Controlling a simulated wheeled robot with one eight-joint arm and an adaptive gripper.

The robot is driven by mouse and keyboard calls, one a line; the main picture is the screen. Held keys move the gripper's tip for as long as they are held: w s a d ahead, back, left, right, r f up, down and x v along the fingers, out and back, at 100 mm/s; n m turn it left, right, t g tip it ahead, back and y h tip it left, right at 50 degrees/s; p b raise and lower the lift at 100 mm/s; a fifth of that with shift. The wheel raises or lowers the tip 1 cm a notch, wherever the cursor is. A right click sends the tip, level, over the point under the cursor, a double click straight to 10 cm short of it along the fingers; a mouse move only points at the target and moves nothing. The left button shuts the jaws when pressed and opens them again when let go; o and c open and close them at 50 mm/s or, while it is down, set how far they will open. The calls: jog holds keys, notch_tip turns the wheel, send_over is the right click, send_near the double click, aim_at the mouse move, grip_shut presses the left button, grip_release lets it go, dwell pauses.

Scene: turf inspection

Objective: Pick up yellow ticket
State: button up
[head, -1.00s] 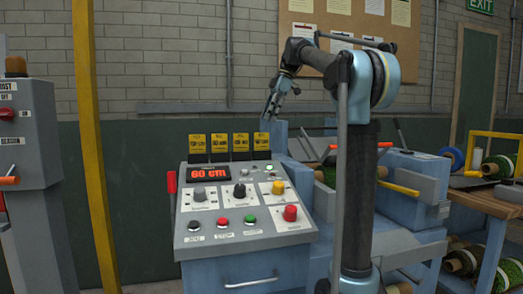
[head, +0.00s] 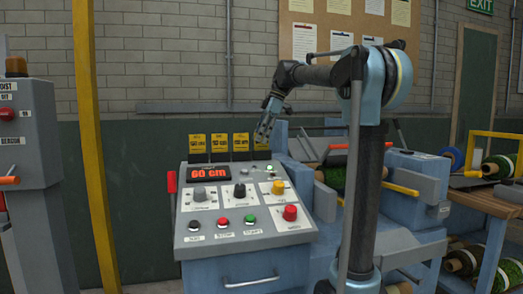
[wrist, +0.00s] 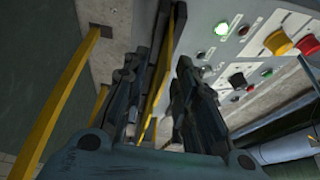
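Several yellow tickets stand in a row in dark holders along the top of the grey control console; the left one (head: 197,143), two middle ones (head: 220,143) (head: 241,141) and the right one, partly hidden behind my gripper (head: 264,133). My gripper is at the right end of this row, pointing down. In the wrist view my gripper (wrist: 162,68) has its two dark fingers apart. A thin yellow ticket (wrist: 157,95) shows nearly edge-on between them, with a gap to the right finger. Contact with the left finger cannot be told.
The console (head: 247,237) has a red "60 cm" display (head: 210,173), knobs and buttons just below the tickets. A yellow post (head: 91,150) stands left of it. A blue machine with a green turf roll (head: 333,178) is at the right. The wall is behind.

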grip_shut()
